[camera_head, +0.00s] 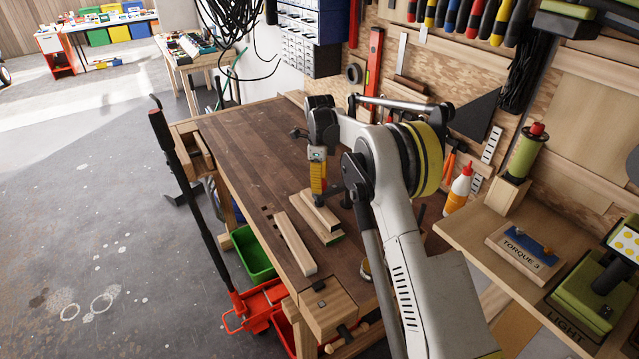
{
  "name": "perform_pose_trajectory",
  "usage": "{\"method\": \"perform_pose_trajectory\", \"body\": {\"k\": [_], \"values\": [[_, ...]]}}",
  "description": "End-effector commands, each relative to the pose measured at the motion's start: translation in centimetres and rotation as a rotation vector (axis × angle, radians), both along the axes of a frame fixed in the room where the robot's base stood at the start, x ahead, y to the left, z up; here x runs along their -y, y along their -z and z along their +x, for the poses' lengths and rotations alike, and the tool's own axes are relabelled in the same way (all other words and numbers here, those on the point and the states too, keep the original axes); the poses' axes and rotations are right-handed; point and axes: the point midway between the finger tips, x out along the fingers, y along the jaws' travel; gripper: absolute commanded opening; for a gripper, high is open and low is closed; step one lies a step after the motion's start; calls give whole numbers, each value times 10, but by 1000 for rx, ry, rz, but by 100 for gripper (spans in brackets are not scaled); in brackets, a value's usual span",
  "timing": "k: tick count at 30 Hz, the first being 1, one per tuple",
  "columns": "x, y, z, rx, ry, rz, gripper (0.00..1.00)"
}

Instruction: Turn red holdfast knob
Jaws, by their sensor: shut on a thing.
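My gripper (317,184) points down over the workbench (262,150), at the end of my bent arm. A dark bar (347,199) stands just right of the gripper, close to the blocks. The blocks lie on a piece with a green edge (333,239).
A long pale wood strip (295,243) lies left of the blocks. A green bin (252,255) sits below the bench's left edge.

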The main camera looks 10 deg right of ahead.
Motion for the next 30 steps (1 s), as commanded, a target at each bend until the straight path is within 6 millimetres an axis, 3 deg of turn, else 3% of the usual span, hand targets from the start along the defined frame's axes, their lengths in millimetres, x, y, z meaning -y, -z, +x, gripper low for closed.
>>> {"method": "perform_pose_trajectory", "body": {"k": [18, 30], "values": [[0, 1, -1, -2, 580, -2, 10], [0, 1, -2, -2, 860, -2, 10]]}}
